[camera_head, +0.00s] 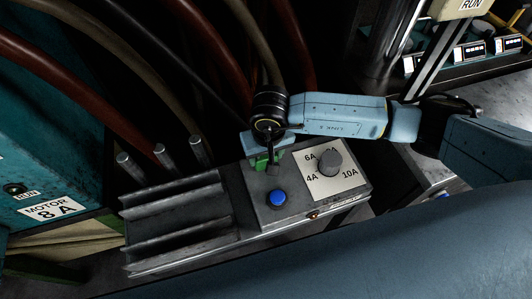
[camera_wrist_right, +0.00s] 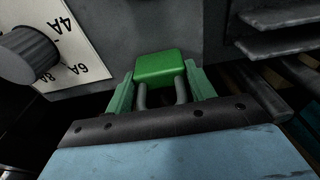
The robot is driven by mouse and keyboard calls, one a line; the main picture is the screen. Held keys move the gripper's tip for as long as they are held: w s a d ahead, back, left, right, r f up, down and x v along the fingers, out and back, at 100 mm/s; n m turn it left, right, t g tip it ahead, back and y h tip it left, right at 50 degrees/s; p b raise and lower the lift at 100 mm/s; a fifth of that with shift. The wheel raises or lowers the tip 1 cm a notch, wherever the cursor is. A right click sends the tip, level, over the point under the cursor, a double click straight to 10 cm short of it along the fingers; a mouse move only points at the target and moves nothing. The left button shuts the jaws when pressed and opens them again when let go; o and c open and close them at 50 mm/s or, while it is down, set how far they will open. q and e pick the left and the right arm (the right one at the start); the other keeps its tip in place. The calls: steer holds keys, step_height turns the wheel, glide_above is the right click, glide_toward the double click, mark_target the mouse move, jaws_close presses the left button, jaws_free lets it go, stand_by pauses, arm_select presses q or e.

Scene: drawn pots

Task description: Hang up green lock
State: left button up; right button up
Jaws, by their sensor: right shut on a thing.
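The green lock (camera_wrist_right: 160,67) has a bright green body and a grey U-shaped shackle (camera_wrist_right: 180,90) that points back toward my right gripper. My right gripper (camera_wrist_right: 160,95) is shut on the lock, with greenish fingers on either side of the shackle. In the head view the lock (camera_head: 261,161) shows only as a small green patch, partly hidden by my right gripper (camera_head: 270,158). It is at the back edge of the grey control box (camera_head: 262,205); I cannot tell whether it touches the box. My left gripper is not in view.
The box carries a blue button (camera_head: 277,197), a dial (camera_head: 330,162) on a label plate (camera_head: 345,182), and grey fins (camera_head: 180,222) at left. Several metal posts (camera_head: 165,148) stand behind the fins. Thick cables (camera_head: 75,85) hang behind, beside a teal motor panel (camera_head: 30,150).

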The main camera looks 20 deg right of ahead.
steer(key=o, duration=1.2)
steer(key=shift+f, duration=0.1)
steer(key=shift+c, duration=0.2)
steer(key=shift+p, duration=0.4)
step_height(320, 180, up, 13)
steer(key=s, duration=0.1)
steer(key=shift+s+d, duration=0.3)
steer(key=shift+s, duration=0.1)
steer(key=shift+s, duration=0.1)
